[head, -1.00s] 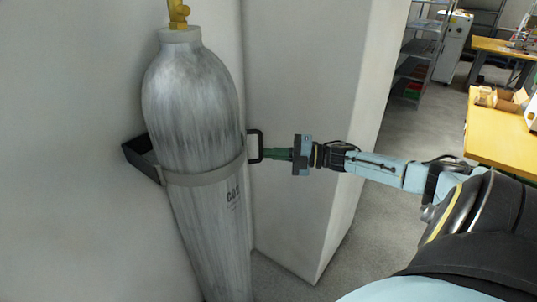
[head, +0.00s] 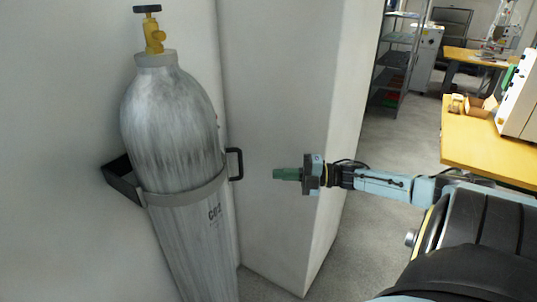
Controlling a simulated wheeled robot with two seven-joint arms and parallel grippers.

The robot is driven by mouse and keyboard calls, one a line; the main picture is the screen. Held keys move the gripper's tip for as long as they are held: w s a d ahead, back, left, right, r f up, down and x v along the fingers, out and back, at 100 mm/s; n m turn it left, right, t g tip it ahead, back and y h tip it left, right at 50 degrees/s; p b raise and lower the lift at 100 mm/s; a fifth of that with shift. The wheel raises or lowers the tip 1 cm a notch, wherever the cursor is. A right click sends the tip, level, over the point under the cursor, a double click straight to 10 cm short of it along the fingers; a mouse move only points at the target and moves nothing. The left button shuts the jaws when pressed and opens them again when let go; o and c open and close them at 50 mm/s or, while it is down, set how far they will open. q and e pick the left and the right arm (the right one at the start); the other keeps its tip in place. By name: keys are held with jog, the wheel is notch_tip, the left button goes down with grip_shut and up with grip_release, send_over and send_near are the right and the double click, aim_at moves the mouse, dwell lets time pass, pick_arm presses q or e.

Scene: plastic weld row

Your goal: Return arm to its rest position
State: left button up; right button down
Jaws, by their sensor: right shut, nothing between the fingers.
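My right gripper (head: 287,174) has green fingers. It is shut and empty, pointing left in front of the pale pillar. A gap separates it from the dark handle (head: 236,164) on the strap around the gas cylinder. The grey metal cylinder (head: 172,120) stands at the left, held by a grey strap (head: 180,194) and a dark wall bracket (head: 124,180). My right arm (head: 385,184) stretches in from the right. My left gripper is not in view.
A white pillar (head: 285,80) stands just behind my gripper. A yellow-topped table (head: 490,145) with boxes is at the right, close above my arm in the picture. A metal shelf (head: 395,65) stands farther back. Grey floor (head: 395,135) lies open between them.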

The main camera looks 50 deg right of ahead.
jog(key=v, duration=0.4)
jog(key=shift+d, duration=0.35)
jog(key=s+d+f+m+h+b, duration=0.15)
jog(key=f+m+h, duration=0.3)
jog(key=f, duration=0.55)
jog(key=s+f+m+h, duration=0.3)
jog(key=f+m, duration=0.3)
jog(key=f, duration=0.4)
jog(key=s+a+f+m+g+h, duration=0.2)
jog(key=s+f+m, duration=0.15)
jog(key=f, duration=0.45)
jog(key=s+a+f+m+g+h, duration=0.1)
jog(key=s+a+f+m+h, duration=0.2)
jog(key=f, duration=0.6)
jog(key=s+a+f+m+g+b, duration=0.1)
jog(key=s+a+f+m+g, duration=0.2)
jog(key=s+a+f, duration=0.6)
jog(key=s+a+f+m+g+y+b, duration=0.1)
jog(key=s+a+f+m+g, duration=0.2)
jog(key=s+a+f+g, duration=0.4)
jog(key=s+a+f, duration=0.3)
jog(key=s+a, duration=0.6)
jog(key=a, duration=0.1)
jog(key=shift+a+b, duration=0.2)
jog(key=shift+b, duration=0.1)
